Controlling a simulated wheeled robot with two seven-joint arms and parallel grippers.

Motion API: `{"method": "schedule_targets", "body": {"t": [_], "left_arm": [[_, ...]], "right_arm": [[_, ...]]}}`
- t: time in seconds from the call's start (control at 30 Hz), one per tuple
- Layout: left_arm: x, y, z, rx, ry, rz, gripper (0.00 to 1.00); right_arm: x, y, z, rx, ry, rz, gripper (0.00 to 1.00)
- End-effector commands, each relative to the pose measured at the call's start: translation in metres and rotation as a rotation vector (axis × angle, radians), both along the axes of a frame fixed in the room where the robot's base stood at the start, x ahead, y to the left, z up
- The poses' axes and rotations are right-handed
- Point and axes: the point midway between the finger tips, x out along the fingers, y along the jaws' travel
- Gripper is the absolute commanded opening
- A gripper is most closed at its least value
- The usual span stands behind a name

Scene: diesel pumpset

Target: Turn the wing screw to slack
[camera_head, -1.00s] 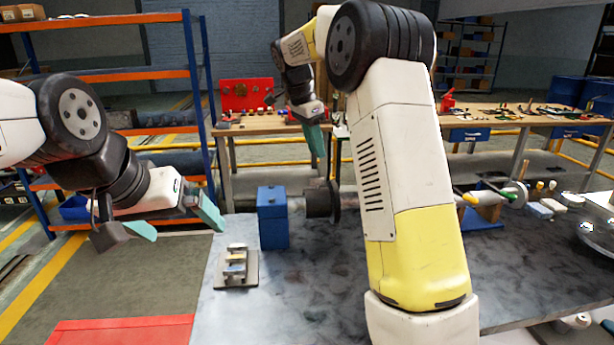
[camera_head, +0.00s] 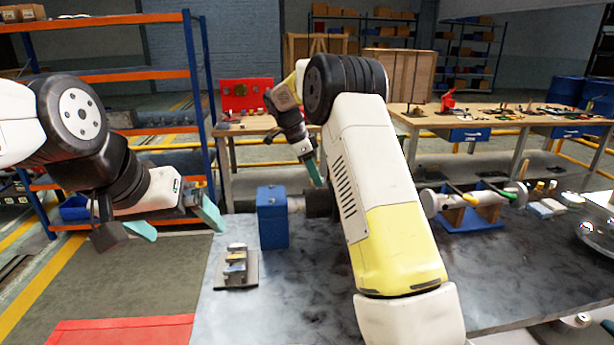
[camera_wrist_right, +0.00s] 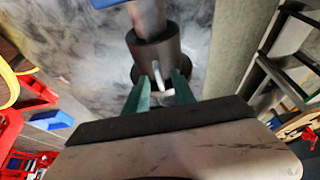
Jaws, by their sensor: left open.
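A dark collar (camera_head: 320,203) sits on a horizontal light shaft beside a blue block (camera_head: 273,218) on the bench; it also shows in the right wrist view (camera_wrist_right: 154,52). A small pale wing-like piece (camera_wrist_right: 160,80), which looks like the wing screw, sticks out from the collar. My right gripper (camera_wrist_right: 161,90) is open, with its green fingers on either side of this piece and gaps showing. In the head view my right gripper (camera_head: 314,173) is just above the collar. My left gripper (camera_head: 172,222) is open and empty at the left, away from the shaft.
A small grey plate with blocks (camera_head: 236,268) lies on the bench left of my right arm. A blue stand (camera_head: 470,220) with a shaft and coloured handles stands at the right. My right forearm hides the middle of the bench. A red surface (camera_head: 120,332) is at the lower left.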

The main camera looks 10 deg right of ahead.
Motion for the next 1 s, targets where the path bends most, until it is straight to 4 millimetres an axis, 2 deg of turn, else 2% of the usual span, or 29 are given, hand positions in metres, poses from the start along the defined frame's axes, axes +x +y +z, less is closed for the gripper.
{"method": "schedule_targets", "body": {"t": [0.27,0.4,0.43,0.77,1.0], "left_arm": [[0.0000,0.0000,0.0000,0.000,0.000,0.000,1.00],[0.0000,0.0000,0.0000,0.000,0.000,0.000,1.00],[0.0000,0.0000,0.0000,0.000,0.000,0.000,1.00],[0.0000,0.0000,0.0000,0.000,0.000,0.000,1.00],[0.0000,0.0000,0.0000,0.000,0.000,0.000,1.00]], "right_arm": [[0.0000,-0.0005,-0.0016,0.000,-0.001,0.001,0.31],[0.0000,-0.0004,-0.0015,0.000,-0.001,0.001,0.03],[0.0000,-0.0004,-0.0015,0.000,-0.001,0.001,0.00],[0.0001,-0.0002,-0.0009,0.001,-0.002,0.012,0.00],[-0.0008,0.0001,-0.0005,0.000,-0.001,0.097,0.00]]}}
